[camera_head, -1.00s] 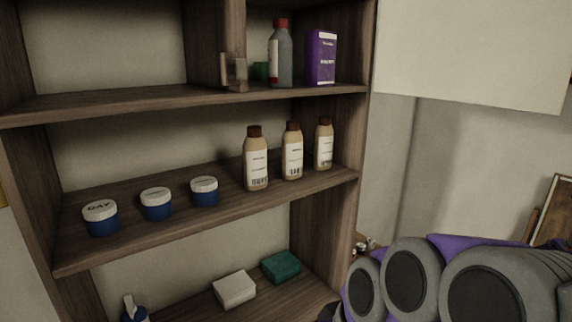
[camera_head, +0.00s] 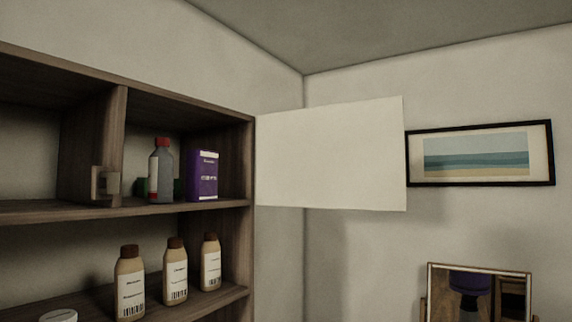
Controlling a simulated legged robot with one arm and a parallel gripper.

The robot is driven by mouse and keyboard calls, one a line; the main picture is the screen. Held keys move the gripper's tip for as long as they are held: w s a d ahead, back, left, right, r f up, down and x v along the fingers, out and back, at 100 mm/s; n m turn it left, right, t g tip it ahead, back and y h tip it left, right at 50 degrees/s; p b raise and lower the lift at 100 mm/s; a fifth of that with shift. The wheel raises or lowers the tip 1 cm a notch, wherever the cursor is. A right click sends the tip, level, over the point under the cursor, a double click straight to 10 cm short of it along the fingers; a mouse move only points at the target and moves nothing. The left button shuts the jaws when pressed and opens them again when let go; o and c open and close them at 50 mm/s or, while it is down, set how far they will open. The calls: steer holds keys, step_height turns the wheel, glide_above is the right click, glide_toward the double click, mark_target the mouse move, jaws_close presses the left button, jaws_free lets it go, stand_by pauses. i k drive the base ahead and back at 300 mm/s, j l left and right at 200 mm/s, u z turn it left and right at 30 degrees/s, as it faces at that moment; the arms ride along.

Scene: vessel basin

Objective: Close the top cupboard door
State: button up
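The top cupboard door (camera_head: 330,155) is a plain white panel. It stands wide open, swung out to the right from the right side of the wooden cupboard (camera_head: 245,165). The open top compartment holds a grey bottle with a red cap (camera_head: 161,172) and a purple box (camera_head: 202,175), with a green item partly hidden behind the bottle. A small block-like catch (camera_head: 105,183) sits on the divider at the compartment's left. My gripper is not in view.
Brown-capped bottles (camera_head: 130,285) stand on the shelf below. A framed picture (camera_head: 480,153) hangs on the wall right of the door. A mirror (camera_head: 478,295) stands at the lower right. The space below the door looks clear.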

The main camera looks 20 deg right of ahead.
mark_target(349, 156)
steer(key=i+l+u, duration=0.1)
steer(key=u, duration=0.3)
steer(key=l+u, duration=0.5)
steer(key=u, duration=0.25)
steer(key=l+u, duration=0.25)
steer(key=u, duration=0.15)
steer(key=l+u, duration=0.1)
steer(key=l, duration=0.35)
steer(key=k+l+u, duration=0.1)
steer(key=l, duration=0.3)
steer(key=k+l+u, duration=0.1)
steer(key=l, duration=0.35)
steer(key=k+l, duration=0.1)
steer(key=l, duration=0.3)
steer(key=k+l+u, duration=0.15)
steer(key=l, duration=0.25)
steer(key=l+u, duration=0.1)
steer(key=l, duration=0.35)
steer(key=k, duration=0.05)
